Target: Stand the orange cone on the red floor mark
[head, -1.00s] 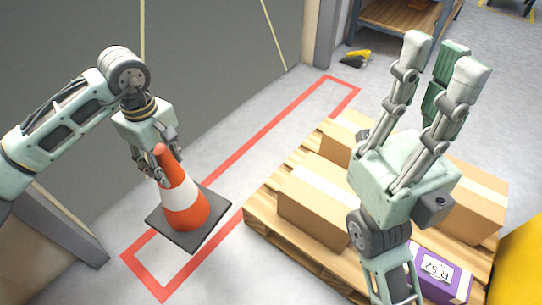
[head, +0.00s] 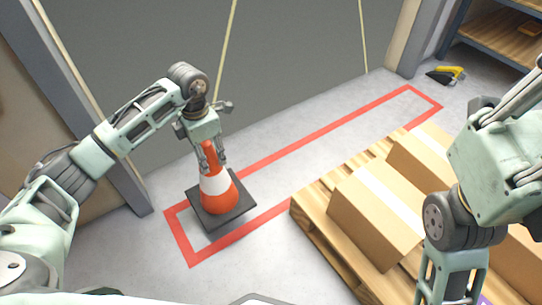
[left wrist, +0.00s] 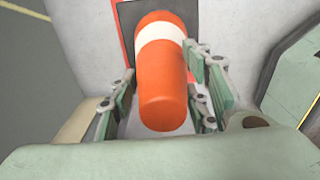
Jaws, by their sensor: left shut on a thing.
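The orange cone (head: 219,201) with a white band and a square dark base is upright at the left end of the red floor mark (head: 320,142), a long outlined rectangle. Its base covers part of the mark's wall-side line; I cannot tell whether it touches the floor. My left gripper (head: 212,156) is shut on the cone's top from above. In the left wrist view the cone (left wrist: 163,85) lies between the finger pads, with a bit of red line beside its base.
A wooden pallet (head: 318,217) with cardboard boxes (head: 375,215) stands right of the mark. A grey wall or door (head: 300,65) runs behind it. A yellow and black tool (head: 446,75) lies beyond the mark's far end, near a shelf (head: 497,42). The mark's middle is clear.

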